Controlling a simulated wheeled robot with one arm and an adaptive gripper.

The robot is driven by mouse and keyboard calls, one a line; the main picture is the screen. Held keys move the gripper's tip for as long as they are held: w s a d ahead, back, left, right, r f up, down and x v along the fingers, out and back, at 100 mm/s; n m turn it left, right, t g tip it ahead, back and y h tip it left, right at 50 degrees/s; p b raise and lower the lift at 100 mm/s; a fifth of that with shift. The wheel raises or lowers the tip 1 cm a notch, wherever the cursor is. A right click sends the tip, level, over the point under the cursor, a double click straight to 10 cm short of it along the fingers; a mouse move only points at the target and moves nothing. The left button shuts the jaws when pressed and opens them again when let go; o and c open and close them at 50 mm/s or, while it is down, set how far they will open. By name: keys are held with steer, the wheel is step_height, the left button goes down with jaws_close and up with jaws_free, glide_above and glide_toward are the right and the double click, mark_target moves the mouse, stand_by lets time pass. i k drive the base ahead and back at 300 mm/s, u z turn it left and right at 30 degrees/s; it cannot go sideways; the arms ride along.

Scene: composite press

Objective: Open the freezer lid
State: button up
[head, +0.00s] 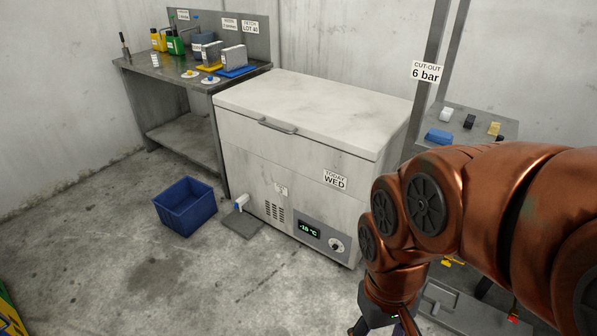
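The white chest freezer (290,165) stands against the back wall in the head view. Its lid (318,108) lies flat and closed on top. A grey bar handle (277,127) sits on the front edge of the lid, left of the middle. My copper arm comes in from the right and bends down. My gripper (385,326) is at the bottom edge of the view, low in front of the freezer and well away from the handle. Its fingers are mostly cut off by the frame, so their opening cannot be judged.
A blue crate (186,207) stands on the floor left of the freezer. A small grey plate (241,224) with a white part lies by its front left corner. A metal bench (165,76) with bottles is at left. A press frame (425,110) stands at right. The floor in front is clear.

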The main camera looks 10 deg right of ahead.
mark_target(362, 122)
steer(key=z, duration=0.1)
steer(key=i, duration=2.25)
steer(key=u, duration=2.5)
